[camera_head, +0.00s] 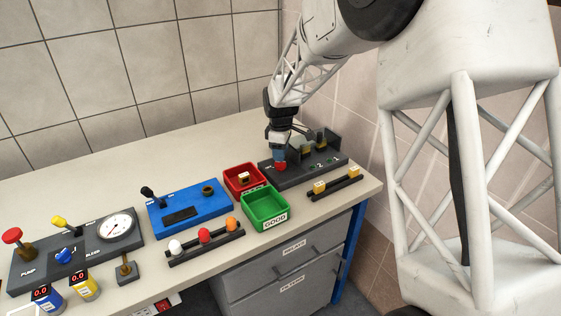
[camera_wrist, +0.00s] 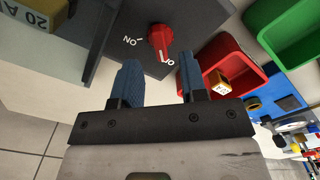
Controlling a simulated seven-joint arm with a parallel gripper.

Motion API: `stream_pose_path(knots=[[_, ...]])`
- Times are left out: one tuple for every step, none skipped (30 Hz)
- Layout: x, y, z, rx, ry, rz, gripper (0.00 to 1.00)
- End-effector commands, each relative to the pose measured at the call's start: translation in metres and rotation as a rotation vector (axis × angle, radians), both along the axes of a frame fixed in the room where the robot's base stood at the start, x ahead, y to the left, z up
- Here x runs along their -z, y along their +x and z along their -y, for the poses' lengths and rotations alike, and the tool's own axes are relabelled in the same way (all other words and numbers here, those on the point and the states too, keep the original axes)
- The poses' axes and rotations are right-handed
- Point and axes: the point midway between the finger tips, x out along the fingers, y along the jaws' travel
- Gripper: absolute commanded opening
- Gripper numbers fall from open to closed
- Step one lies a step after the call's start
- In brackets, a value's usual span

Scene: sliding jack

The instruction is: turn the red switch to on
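The red switch (camera_wrist: 160,42) is a red rotary knob on a dark grey panel (camera_wrist: 108,50). The wrist view shows an "ON" label to its left and another, partly hidden label by its lower right edge. The knob's pointed end is turned toward that lower right label. My gripper (camera_wrist: 158,68) is open, with its two blue fingers apart and nothing between them. The knob shows in the gap beyond the fingertips; contact is not visible. In the head view my gripper (camera_head: 279,154) is just above the red switch (camera_head: 280,167), pointing down.
A red bin (camera_head: 234,186) holding a yellow block and a green bin (camera_head: 265,222) stand close by the panel. A rack (camera_head: 335,188) with yellow parts lies in front. A dark upright housing (camera_head: 327,141) rises behind. A blue box (camera_head: 190,207) is further left.

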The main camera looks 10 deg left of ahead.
Motion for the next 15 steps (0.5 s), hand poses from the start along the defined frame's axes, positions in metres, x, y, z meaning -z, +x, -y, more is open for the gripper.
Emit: stream_pose_path(knots=[[0.008, 0.000, 0.000, 0.000, -0.001, -0.002, 0.39], [0.011, 0.000, 0.000, 0.000, -0.001, -0.001, 0.39], [0.016, 0.000, 0.000, 0.000, -0.001, -0.001, 0.39], [0.019, 0.000, 0.000, 0.000, -0.001, -0.001, 0.39], [0.022, 0.000, 0.000, 0.000, -0.001, -0.001, 0.39], [0.026, 0.000, 0.000, 0.000, -0.001, -0.001, 0.39], [0.029, 0.000, 0.000, 0.000, -0.001, -0.001, 0.39], [0.031, 0.000, 0.000, 0.000, 0.000, -0.001, 0.39], [0.034, 0.000, 0.000, 0.000, 0.000, 0.000, 0.39], [0.035, 0.000, 0.000, 0.000, 0.000, 0.000, 0.39], [0.037, 0.000, 0.000, 0.000, 0.000, -0.001, 0.39], [0.038, 0.000, 0.000, 0.000, 0.000, -0.001, 0.39], [0.039, 0.000, 0.000, 0.000, 0.000, 0.000, 0.39], [0.040, 0.000, 0.000, 0.000, 0.000, 0.000, 0.39], [0.040, 0.000, 0.000, 0.000, 0.000, 0.000, 0.39]])
